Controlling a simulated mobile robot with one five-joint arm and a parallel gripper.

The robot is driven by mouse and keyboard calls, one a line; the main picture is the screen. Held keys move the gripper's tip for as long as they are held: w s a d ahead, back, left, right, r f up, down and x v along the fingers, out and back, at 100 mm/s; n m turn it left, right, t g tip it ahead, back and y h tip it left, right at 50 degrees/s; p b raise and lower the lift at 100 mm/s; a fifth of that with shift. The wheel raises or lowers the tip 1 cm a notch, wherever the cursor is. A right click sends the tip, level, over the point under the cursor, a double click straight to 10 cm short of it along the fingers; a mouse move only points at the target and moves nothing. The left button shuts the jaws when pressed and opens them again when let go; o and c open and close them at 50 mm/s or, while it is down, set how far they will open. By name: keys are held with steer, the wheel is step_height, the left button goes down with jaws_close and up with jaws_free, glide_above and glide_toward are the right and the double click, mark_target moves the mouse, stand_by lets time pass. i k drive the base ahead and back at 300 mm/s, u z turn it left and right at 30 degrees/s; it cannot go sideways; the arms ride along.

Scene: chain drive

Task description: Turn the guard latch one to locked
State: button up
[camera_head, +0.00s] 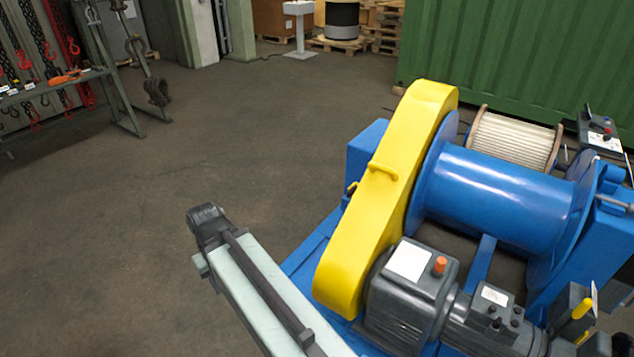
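The yellow chain guard (372,225) stands upright and closed along the left side of the blue winch drum (495,195). A yellow grab handle (382,170) sits on its outer edge. A small brass-coloured part (352,187) sticks out at the guard's left edge, which may be a guard latch. I cannot tell which latch it is or how it is turned. My arm's pale link with a dark joint reaches up from the bottom, left of the guard and apart from it in the picture. My gripper does not show.
A grey motor and gearbox (408,310) with an orange cap sits in front of the guard on the blue frame. A rope spool (515,140) is behind the drum. A green container (520,55) closes off the back right. The floor (230,130) at left is clear up to the chain rack (65,80).

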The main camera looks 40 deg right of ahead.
mark_target(351, 192)
steer(key=u, duration=0.45)
steer(key=i, duration=1.95)
steer(key=z, duration=0.55)
steer(key=k, duration=0.7)
steer(key=z, duration=0.2)
steer(key=i, duration=0.7)
steer(key=u, duration=0.1)
